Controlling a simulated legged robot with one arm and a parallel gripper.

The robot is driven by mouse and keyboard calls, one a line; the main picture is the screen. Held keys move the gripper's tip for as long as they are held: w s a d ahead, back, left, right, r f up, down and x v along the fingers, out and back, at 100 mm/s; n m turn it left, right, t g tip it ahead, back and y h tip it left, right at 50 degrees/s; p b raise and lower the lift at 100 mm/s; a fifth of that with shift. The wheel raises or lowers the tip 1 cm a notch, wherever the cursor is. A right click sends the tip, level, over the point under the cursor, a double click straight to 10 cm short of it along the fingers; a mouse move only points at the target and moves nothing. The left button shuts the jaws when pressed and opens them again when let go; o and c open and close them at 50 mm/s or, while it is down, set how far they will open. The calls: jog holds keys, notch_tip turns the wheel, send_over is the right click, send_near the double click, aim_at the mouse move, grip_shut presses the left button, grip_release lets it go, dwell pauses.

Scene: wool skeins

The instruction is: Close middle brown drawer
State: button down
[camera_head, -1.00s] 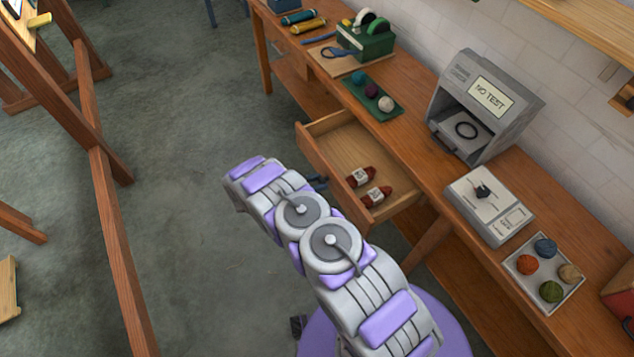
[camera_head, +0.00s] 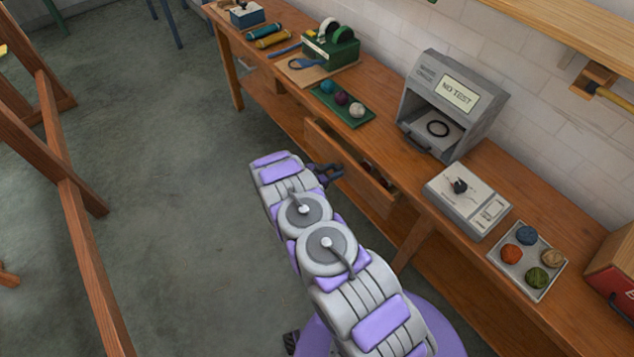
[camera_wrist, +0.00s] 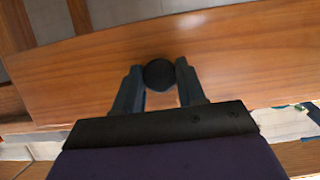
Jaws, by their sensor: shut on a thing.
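The middle brown drawer (camera_head: 346,170) sits in the long wooden workbench and stands slightly open, with a narrow gap at its top. A little of the dark red skeins inside shows through the gap. In the wrist view the drawer front (camera_wrist: 245,62) fills most of the picture, with a round black knob (camera_wrist: 159,73) on it. My gripper (camera_wrist: 160,85) has its two dark fingers on either side of the knob and is shut on it. In the head view my gripper (camera_head: 328,174) is at the drawer front, partly hidden by my arm.
A wooden frame (camera_head: 75,215) stands at left. The floor between is clear.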

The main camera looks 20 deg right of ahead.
aim_at(342, 163)
jog(key=d, duration=0.2)
jog(key=w+d, duration=0.1)
jog(key=w+d+b, duration=0.1)
jog(key=d, duration=0.1)
jog(key=shift+w+d+r, duration=0.1)
jog(key=shift+d, duration=0.25)
jog(key=shift+d+r, duration=0.1)
jog(key=shift+w, duration=0.1)
jog(key=c, duration=1)
grip_release()
jog(key=shift+d, duration=0.15)
jog(key=o, duration=0.3)
jog(key=shift+d, duration=0.25)
jog(key=shift+o, duration=0.2)
jog(key=shift+a, duration=0.15)
jog(key=p+v, duration=0.2)
jog(key=v, duration=1.5)
jog(key=shift+p, duration=0.35)
jog(key=shift+a, duration=0.1)
